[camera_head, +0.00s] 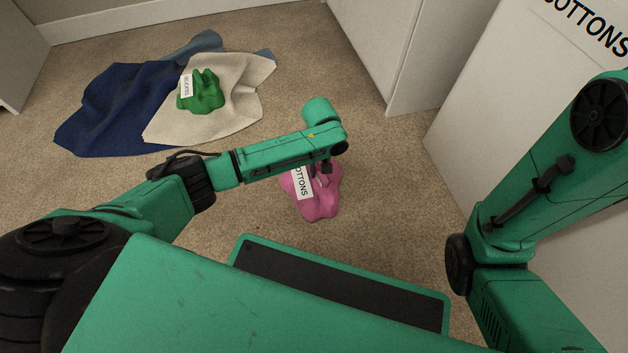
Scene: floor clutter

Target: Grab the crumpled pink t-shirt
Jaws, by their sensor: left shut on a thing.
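The crumpled pink t-shirt (318,203) lies on the carpet in the middle of the head view. It bears a white label whose visible letters read "OTTONS". My left gripper (322,176) points down onto the top of the shirt and is shut on it. My left forearm hides the shirt's upper edge, and the fingertips are partly hidden in the cloth. The shirt appears to rest on the floor. My right arm comes down the right side of the view, but its gripper is out of view.
A crumpled green cloth (201,92) with a white label lies on a flat cream cloth (240,108). A dark blue cloth (105,110) lies beside it. A white box (500,90) lettered "OTTONS" stands at the right. Bare carpet surrounds the pink shirt.

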